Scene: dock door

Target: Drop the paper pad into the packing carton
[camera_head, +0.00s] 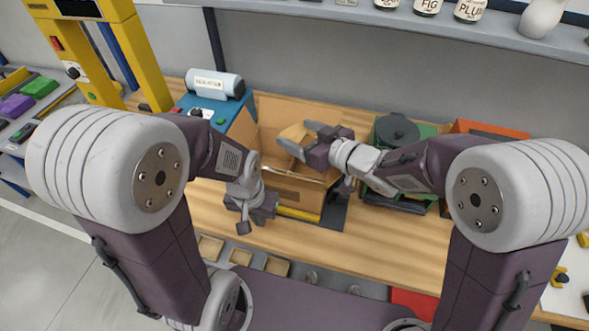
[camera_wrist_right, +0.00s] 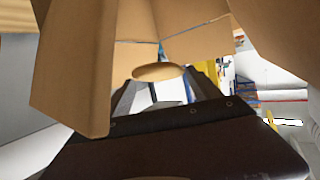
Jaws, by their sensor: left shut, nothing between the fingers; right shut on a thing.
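The packing carton (camera_head: 293,189) stands open on the wooden bench in the middle of the head view, flaps spread. My right gripper (camera_head: 305,138) is over the carton's opening, shut on a tan piece that looks like the paper pad (camera_head: 293,133). In the right wrist view the pad (camera_wrist_right: 158,72) shows edge-on between the fingers, with carton walls (camera_wrist_right: 75,70) around it. Whether the pad touches the carton is not clear. My left gripper (camera_head: 244,222) is shut and empty, in front of the carton's left side, low over the bench.
A blue machine with a grey roll (camera_head: 215,83) stands left of the carton. A green bin with a dark round item (camera_head: 397,130) and an orange box (camera_head: 487,129) are to the right. Small trays (camera_head: 241,257) line the front. A shelf with jars (camera_head: 427,6) runs above.

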